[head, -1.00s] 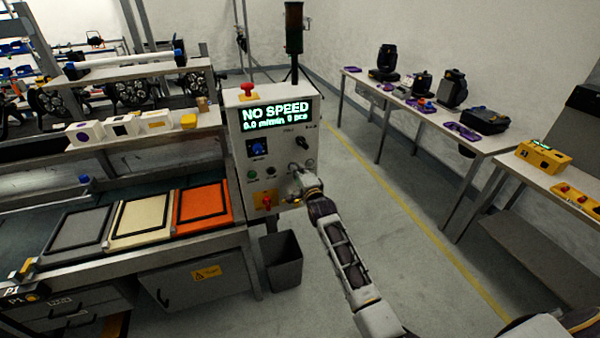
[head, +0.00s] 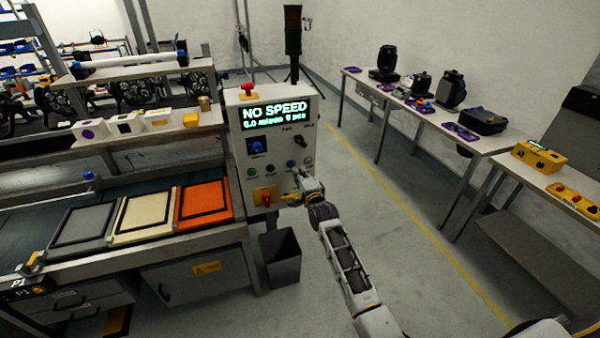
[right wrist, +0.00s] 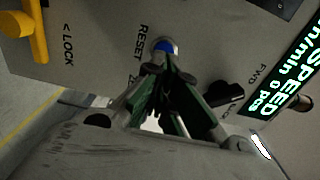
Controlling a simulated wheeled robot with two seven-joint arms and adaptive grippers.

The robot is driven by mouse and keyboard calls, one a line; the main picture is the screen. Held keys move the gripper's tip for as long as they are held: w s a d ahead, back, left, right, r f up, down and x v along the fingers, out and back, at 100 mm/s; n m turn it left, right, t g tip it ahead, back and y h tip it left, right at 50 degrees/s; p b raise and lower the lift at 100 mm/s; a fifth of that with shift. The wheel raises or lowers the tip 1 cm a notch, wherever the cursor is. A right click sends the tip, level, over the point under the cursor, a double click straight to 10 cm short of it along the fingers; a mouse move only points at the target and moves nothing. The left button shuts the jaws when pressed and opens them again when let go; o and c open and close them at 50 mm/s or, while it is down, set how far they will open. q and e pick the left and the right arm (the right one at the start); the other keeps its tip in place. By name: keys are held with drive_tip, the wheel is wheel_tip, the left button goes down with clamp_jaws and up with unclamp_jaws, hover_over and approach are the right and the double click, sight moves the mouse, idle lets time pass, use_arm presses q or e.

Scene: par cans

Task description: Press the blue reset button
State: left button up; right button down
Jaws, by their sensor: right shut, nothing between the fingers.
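The blue reset button (right wrist: 165,46) is on the grey control panel, beside the word RESET in the right wrist view. It shows as a small blue spot in the head view (head: 290,163). My right gripper (head: 295,174) is shut and empty, with its fingertips at the lower edge of the button. In the right wrist view the fingertips (right wrist: 164,66) overlap the button's near edge; I cannot tell whether they touch it. The control panel (head: 238,128) has a lit display (head: 275,113) reading NO SPEED. My left gripper is out of view.
A blue dial (head: 257,146), a black switch (head: 301,142) and a yellow lock handle (right wrist: 22,32) are close by on the panel. A red mushroom button (head: 247,89) tops the box. A dark bin (head: 282,258) stands below. The floor to the right is open.

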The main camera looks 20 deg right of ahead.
drive_tip(key=s+b, duration=0.1)
drive_tip(key=s, duration=0.9)
drive_tip(key=shift+s+d, duration=0.25)
idle(0.5)
idle(0.9)
